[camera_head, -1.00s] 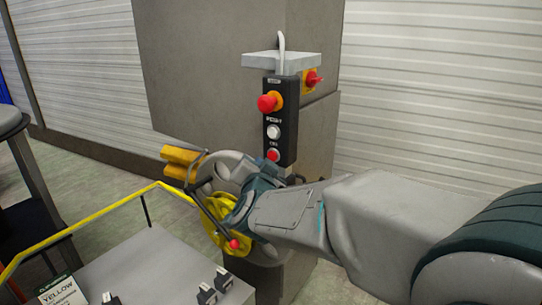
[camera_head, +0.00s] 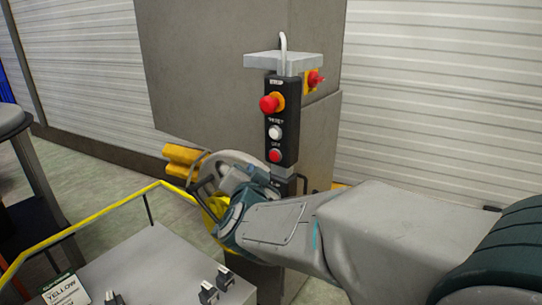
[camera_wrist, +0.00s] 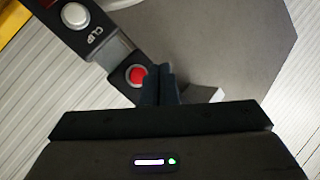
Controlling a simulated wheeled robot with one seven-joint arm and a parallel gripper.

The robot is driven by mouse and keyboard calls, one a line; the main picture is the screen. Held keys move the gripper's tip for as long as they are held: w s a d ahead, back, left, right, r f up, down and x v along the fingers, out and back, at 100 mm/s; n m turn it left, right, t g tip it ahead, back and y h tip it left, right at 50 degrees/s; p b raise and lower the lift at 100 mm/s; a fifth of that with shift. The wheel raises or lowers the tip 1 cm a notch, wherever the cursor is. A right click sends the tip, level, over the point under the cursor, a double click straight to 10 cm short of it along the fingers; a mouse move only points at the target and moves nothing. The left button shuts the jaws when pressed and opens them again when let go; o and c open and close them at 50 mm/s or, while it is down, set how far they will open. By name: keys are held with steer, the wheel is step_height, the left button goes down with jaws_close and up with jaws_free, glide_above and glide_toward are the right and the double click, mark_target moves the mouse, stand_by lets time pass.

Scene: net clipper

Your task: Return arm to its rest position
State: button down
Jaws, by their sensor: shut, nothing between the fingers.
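My gripper (camera_wrist: 160,78) shows in the wrist view as two dark fingers pressed together with nothing between them. The fingertips overlap the right side of a red button (camera_wrist: 136,76) in that view; I cannot tell whether they touch it. My arm (camera_head: 285,225) reaches in from the right in the head view, with its wrist just below and left of the black control box (camera_head: 281,122). The fingers cannot be made out in the head view.
The control box carries a red emergency knob (camera_head: 270,103), a white button (camera_head: 276,132) and a red button (camera_head: 275,155). A grey cabinet (camera_head: 205,70) stands behind. A yellow rail (camera_head: 95,222) and a grey surface with small black parts (camera_head: 209,293) lie at lower left.

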steer(key=s+d+f+n+g, duration=0.3)
steer(key=s+d+f+g, duration=0.4)
steer(key=s, duration=0.4)
steer(key=s+d+f+n+g, duration=0.4)
steer(key=s+d+f+g, duration=0.2)
steer(key=s+d, duration=0.3)
steer(key=s, duration=0.3)
steer(key=shift+s+d+f+n+g, duration=0.2)
steer(key=shift+f+n+g, duration=0.1)
steer(key=shift+f+g, duration=0.1)
